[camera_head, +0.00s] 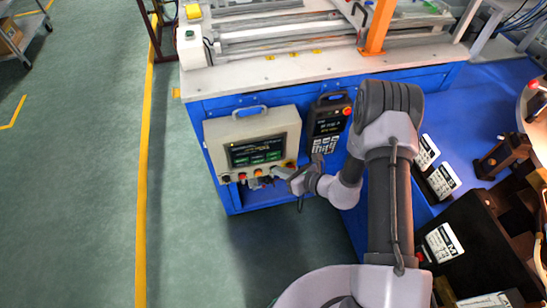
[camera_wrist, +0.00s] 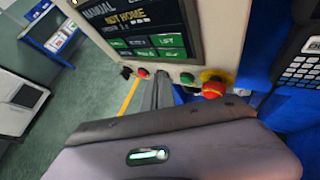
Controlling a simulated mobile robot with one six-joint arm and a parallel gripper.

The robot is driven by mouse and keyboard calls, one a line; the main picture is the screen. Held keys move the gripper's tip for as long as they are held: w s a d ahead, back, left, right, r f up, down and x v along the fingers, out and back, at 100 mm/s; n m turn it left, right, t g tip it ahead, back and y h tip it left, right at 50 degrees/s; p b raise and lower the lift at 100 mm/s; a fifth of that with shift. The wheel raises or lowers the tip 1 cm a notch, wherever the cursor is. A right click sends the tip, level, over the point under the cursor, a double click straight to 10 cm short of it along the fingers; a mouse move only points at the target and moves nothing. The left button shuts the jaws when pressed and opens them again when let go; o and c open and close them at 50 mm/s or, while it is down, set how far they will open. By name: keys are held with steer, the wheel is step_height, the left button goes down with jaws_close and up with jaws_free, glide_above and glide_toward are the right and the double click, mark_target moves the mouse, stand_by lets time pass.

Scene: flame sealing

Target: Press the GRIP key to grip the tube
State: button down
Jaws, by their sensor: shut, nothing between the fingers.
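The control panel (camera_head: 210,140) is a beige box with a dark screen (camera_head: 262,148), hung on the blue front of the machine. In the wrist view the screen (camera_wrist: 140,17) reads MANUAL and NOT HOME above green keys (camera_wrist: 166,41). One key seems to read LIFT; I cannot make out which is GRIP. My gripper (camera_head: 279,172) is shut and empty at the panel's lower right, by the row of buttons. In the wrist view its closed fingers (camera_wrist: 156,92) point toward the panel's lower edge, below the screen keys. I cannot tell whether they touch it. I cannot make out the tube.
A red emergency stop (camera_wrist: 213,88) on a yellow base sits right of the fingers, with a green button (camera_wrist: 187,78) and a red button (camera_wrist: 142,73) near them. A dark keypad pendant (camera_head: 328,125) hangs to the right. The green floor (camera_head: 90,190) at left is clear.

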steer(key=s, duration=0.1)
steer(key=s+d, duration=0.1)
steer(key=s, duration=0.1)
steer(key=shift+a, duration=0.1)
stand_by(0.7)
steer(key=s+a+r+n+g+y, duration=0.15)
steer(key=r+n, duration=0.35)
steer(key=r, duration=0.6)
steer(key=s+a+r+n+g, duration=0.3)
steer(key=r+n, duration=0.2)
steer(key=r, duration=0.6)
steer(key=s+d+r+n+h, duration=0.5)
steer(key=s+r+n, duration=0.5)
steer(key=s+r, duration=0.2)
steer(key=s+d+r+n+t+h, duration=0.3)
steer(key=s+d+r+h, duration=0.1)
steer(key=d, duration=0.4)
steer(key=shift+s+d+n, duration=0.25)
steer(key=shift+s+n, duration=0.05)
steer(key=shift+s, duration=0.15)
steer(key=shift+r+h, duration=0.1)
steer(key=shift+h, duration=0.15)
